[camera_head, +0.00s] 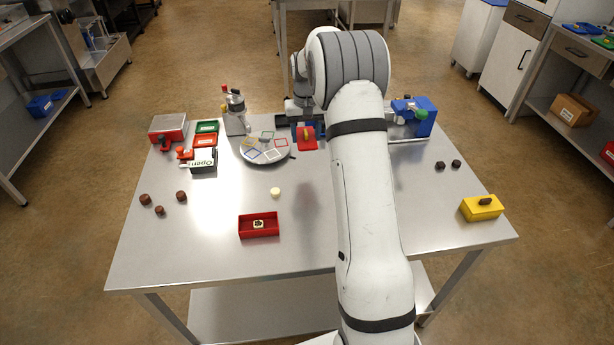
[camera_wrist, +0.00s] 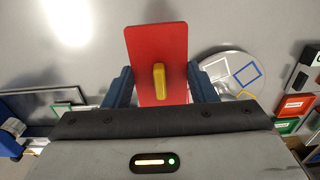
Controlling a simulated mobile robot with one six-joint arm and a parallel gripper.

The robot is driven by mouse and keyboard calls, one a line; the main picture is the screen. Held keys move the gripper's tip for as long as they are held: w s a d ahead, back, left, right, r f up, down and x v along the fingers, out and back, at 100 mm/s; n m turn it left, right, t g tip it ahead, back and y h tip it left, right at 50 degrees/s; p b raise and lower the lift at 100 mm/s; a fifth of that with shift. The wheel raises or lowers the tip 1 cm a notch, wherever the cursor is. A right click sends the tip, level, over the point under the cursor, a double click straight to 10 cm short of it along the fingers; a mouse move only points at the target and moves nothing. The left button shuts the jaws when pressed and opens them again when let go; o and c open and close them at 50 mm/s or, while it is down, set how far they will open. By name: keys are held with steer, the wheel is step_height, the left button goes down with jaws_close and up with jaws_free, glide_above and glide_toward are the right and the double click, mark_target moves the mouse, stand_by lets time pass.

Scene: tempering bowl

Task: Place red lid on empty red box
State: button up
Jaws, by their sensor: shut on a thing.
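The red lid (camera_head: 306,143) is a flat red plate with a yellow handle; it also fills the middle of the wrist view (camera_wrist: 143,52). My gripper (camera_wrist: 160,84) is shut on the lid, with one blue finger at each side of it. In the head view the lid hangs above the back middle of the table, apart from any box. An open red box (camera_head: 246,232) stands at the front middle of the table. It is not empty: a small cream and dark piece (camera_head: 258,224) lies in it.
A round turntable (camera_head: 266,156) with coloured squares stands behind the red box. Brown pieces lie at left and right, and a cream piece (camera_head: 275,192) lies near the red box. A yellow box (camera_head: 482,213) stands at right, blue equipment (camera_head: 422,122) at back right.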

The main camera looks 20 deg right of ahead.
mark_target(307, 170)
step_height(307, 170, down, 11)
steer(key=shift+s+d+f+p, duration=0.1)
steer(key=shift+d+p, duration=0.05)
steer(key=shift+p, duration=0.15)
steer(key=shift+f, duration=0.1)
steer(key=o, duration=0.9)
steer(key=shift+o, duration=0.2)
